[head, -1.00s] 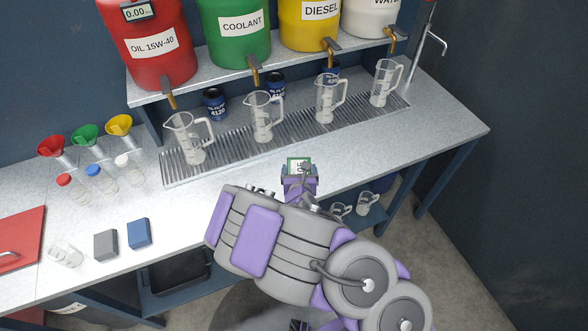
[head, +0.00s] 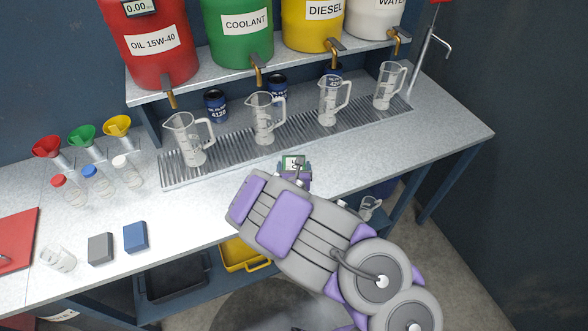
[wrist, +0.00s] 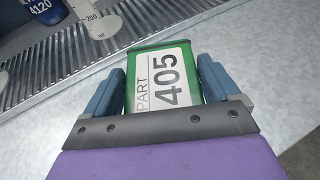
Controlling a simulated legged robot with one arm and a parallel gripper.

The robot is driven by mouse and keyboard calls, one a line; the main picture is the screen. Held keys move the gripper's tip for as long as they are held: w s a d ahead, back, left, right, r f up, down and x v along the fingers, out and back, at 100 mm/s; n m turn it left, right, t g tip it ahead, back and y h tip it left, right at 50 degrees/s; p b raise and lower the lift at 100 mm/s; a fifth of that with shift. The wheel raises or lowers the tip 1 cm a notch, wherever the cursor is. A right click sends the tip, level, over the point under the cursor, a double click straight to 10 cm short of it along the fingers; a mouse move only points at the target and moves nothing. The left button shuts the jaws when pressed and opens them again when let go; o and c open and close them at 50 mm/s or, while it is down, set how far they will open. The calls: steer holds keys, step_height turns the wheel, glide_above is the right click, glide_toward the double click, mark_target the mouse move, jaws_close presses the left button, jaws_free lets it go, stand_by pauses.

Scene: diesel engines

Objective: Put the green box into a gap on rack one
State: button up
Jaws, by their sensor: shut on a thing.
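The green box (wrist: 162,82) with a white label reading "PART 405" is between the two blue fingers of my gripper (wrist: 160,90) in the wrist view. My gripper is shut on it. In the head view, the green box (head: 293,163) shows small at the end of my gripper (head: 294,172), over the front part of the metal bench near the drip grate. Whether the box touches the bench is hard to tell. No rack labelled one can be made out in either view.
A slatted drip grate (head: 290,138) holds several clear jugs. Coloured drums stand on a shelf (head: 290,58) above. Funnels, small bottles, a grey block (head: 101,249) and a blue block (head: 136,237) are on the left bench. A yellow tray (head: 245,256) sits below.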

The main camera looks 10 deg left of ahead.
steer(key=o, duration=1)
steer(key=shift+o, duration=0.8)
steer(key=shift+d, duration=0.45)
steer(key=shift+s+r, duration=0.25)
steer(key=shift+s, duration=0.35)
steer(key=p+v, duration=0.3)
steer(key=v, duration=0.7)
steer(key=shift+s+r+p, duration=0.2)
steer(key=shift+s+p, duration=0.15)
steer(key=shift+p, duration=0.05)
